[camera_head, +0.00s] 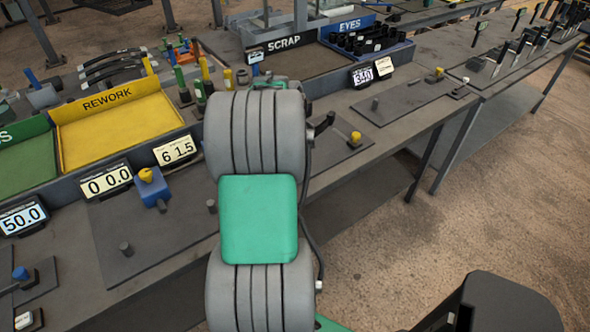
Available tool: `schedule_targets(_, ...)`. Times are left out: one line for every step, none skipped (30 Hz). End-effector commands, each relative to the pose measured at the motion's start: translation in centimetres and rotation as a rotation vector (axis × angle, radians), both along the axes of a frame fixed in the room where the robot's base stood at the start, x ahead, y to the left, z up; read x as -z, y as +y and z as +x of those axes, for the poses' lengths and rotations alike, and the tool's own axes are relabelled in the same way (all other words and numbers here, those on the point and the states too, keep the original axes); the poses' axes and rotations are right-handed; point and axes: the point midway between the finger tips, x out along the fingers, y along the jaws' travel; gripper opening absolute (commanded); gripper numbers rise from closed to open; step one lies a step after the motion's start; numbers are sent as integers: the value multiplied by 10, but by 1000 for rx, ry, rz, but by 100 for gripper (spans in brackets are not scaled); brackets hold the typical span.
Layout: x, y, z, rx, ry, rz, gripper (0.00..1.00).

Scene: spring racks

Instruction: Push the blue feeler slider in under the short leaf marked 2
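A blue block with a yellow knob (155,188) sits on a dark plate on the bench, left of my arm. I cannot tell whether it is the feeler slider. A smaller blue knob (21,273) stands at the far left edge. No short leaf marked 2 can be made out; dark upright pieces on the far right bench (508,50) are too small to read. My grey and green arm fills the middle of the view and hides part of the bench. My gripper is not visible.
A yellow REWORK tray (160,98), a SCRAP tray (325,63) and a blue EYES bin (405,53) stand along the back. Displays (107,181) and small posts (127,248) stand on the bench. Open floor (510,190) lies to the right.

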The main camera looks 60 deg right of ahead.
Motion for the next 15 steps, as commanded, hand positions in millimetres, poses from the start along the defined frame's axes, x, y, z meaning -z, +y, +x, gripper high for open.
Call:
schedule_targets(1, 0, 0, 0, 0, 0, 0)
schedule_targets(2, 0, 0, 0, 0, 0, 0)
schedule_targets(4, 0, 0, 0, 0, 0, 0)
schedule_targets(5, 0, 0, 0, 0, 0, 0)
schedule_targets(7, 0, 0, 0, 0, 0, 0)
schedule_targets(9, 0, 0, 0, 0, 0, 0)
schedule_targets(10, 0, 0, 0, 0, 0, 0)
schedule_targets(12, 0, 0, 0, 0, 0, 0)
schedule_targets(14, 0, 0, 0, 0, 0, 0)
schedule_targets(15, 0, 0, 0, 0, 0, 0)
schedule_targets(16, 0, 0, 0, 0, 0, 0)
schedule_targets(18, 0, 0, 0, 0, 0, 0)
schedule_targets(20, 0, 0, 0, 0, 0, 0)
schedule_targets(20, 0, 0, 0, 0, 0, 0)
schedule_targets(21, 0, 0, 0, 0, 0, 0)
